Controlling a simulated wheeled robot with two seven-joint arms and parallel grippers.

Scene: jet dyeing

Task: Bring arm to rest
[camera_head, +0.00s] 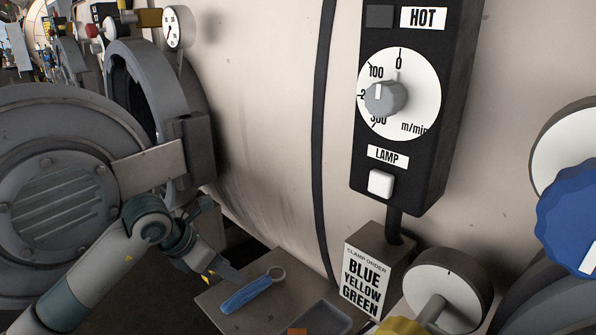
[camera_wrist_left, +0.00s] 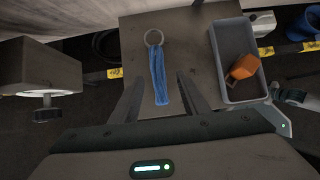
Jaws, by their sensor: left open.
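My left arm comes in from the left in the head view. Its gripper (camera_head: 218,272) is at the left edge of a small shelf (camera_head: 215,303), close to a blue-handled tool with a grey ring end (camera_head: 250,291). In the left wrist view the two fingers of the left gripper (camera_wrist_left: 158,85) are spread apart, with the blue tool (camera_wrist_left: 158,68) showing in the gap between them. The tool appears to lie on the shelf (camera_wrist_left: 190,25); I cannot tell whether a finger touches it.
A grey tray (camera_wrist_left: 228,35) holding an orange block (camera_wrist_left: 243,68) is beside the tool. An open round hatch (camera_head: 150,95) and its door (camera_head: 50,130) are at left. A black control box (camera_head: 420,110) is on the pale wall, above a clamp-order sign (camera_head: 365,280). A blue knob (camera_head: 570,215) is at right.

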